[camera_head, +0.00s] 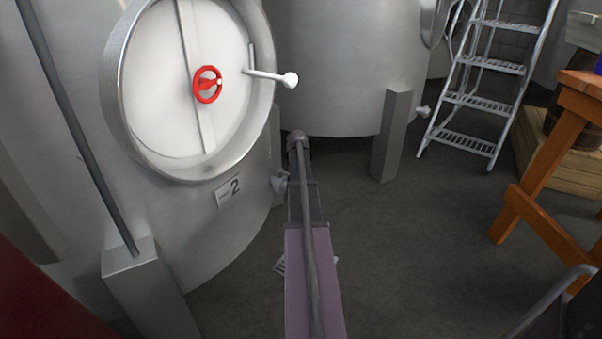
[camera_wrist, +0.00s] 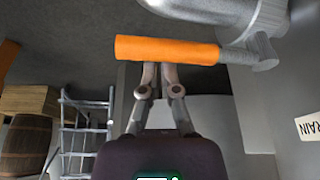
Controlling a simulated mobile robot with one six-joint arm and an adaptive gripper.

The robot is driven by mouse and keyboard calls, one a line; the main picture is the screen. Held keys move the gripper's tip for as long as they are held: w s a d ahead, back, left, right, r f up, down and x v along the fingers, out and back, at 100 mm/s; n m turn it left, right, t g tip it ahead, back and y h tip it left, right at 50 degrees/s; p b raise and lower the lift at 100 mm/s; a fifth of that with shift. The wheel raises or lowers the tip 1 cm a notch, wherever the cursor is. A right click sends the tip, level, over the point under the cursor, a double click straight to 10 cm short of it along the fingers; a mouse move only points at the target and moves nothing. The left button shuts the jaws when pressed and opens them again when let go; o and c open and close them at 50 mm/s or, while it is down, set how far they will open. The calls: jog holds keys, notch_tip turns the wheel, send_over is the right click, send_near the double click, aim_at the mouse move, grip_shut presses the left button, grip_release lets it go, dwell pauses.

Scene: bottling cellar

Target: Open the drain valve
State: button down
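The drain valve's orange lever handle (camera_wrist: 165,49) lies across the upper middle of the wrist view. Its grey stem (camera_wrist: 238,57) joins the metal valve body (camera_wrist: 225,12) at the top right. My gripper (camera_wrist: 161,68) points at the handle with its two fingers drawn together, side by side. The fingertips meet the handle's lower edge in the picture, and their ends are hidden behind it. I cannot tell whether they touch it. In the head view, a metal fitting (camera_head: 280,182) shows low on tank 2 (camera_head: 215,240), beside my arm, which hides the gripper and handle.
A label ending in "RAIN" (camera_wrist: 309,126) is on the surface at the right of the wrist view. A grey pillar (camera_head: 391,137), a metal step ladder (camera_head: 484,98) and an orange wooden stand (camera_head: 550,165) are to the right. The floor (camera_head: 405,250) between is clear.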

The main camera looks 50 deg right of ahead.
jog(key=shift+s+a, duration=0.15)
jog(key=shift+s, duration=0.1)
dwell(0.3)
notch_tip(320, 180, up, 10)
jog(key=p, duration=1)
jog(key=shift+d, duration=0.3)
dwell(1.0)
